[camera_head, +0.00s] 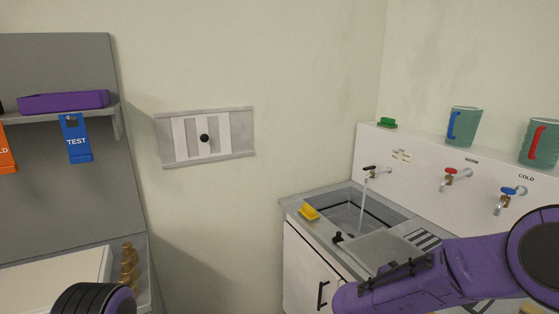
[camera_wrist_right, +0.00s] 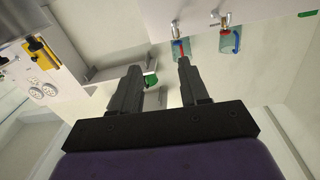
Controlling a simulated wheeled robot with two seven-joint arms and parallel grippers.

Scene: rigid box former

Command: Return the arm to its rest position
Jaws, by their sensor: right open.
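My right gripper (camera_wrist_right: 158,78) is open in the right wrist view. Its two dark fingers stand apart with nothing held between them. In the head view my purple right arm (camera_head: 450,270) reaches in from the right, in front of the counter and sink. I cannot clearly make out the fingertips there. A dark and purple part of my left arm (camera_head: 95,300) shows at the bottom left edge. My left gripper is out of view.
The sink (camera_head: 375,212) has water running from its tap (camera_head: 370,172). A yellow sponge-like block (camera_head: 310,212) lies on its left rim. Teal mugs (camera_head: 463,126) and a green block (camera_head: 387,123) stand on the ledge. A shelf (camera_head: 60,117) with a purple tray (camera_head: 64,102) is at left.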

